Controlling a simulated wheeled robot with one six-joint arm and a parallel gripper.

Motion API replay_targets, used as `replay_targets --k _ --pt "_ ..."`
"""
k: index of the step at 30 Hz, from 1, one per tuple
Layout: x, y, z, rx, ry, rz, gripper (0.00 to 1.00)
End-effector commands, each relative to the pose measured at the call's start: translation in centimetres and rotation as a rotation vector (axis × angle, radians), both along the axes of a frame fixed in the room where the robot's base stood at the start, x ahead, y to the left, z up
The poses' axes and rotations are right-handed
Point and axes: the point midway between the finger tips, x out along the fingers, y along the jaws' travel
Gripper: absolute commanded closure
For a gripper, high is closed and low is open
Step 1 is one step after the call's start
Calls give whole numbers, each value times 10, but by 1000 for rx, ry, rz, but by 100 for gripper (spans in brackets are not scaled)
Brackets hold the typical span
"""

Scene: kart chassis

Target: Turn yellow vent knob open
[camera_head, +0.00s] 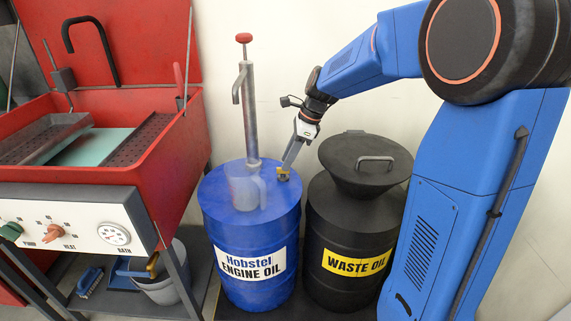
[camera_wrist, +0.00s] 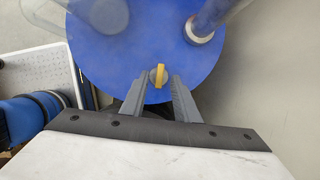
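The yellow vent knob (camera_wrist: 159,75) sits on the top of the blue engine oil drum (camera_head: 252,262), near the right edge of the lid in the head view. It is small there (camera_head: 283,175). In the wrist view the knob's yellow bar stands between my fingertips, running roughly along the fingers' direction. My gripper (camera_wrist: 158,84) has its fingers apart on either side of the knob, with a gap visible on each side. In the head view my gripper (camera_head: 288,164) reaches down to the knob from above. Contact with the lid cannot be told.
A pump (camera_head: 249,110) with a red top rises from the drum lid, beside a clear jug (camera_head: 245,188). The black waste oil drum (camera_head: 345,285) with a funnel (camera_head: 345,175) stands close on the right. A red parts washer (camera_head: 175,150) stands on the left.

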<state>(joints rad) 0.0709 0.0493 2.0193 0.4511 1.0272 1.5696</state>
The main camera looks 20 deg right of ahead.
Motion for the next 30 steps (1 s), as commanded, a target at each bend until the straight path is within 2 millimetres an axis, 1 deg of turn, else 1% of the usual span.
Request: replay_targets --k 1,3,6,17,18,20,21,30 --pt "0 3 -6 1 3 1 72" --pt "1 5 -13 1 3 1 72" --pt "2 7 -18 0 1 2 72" --pt "2 8 -21 0 1 1 72" --pt "2 8 -21 0 1 0 81" --pt "2 8 -21 0 1 0 96" --pt "2 8 -21 0 1 0 100" --pt "3 8 -21 0 1 15 100"
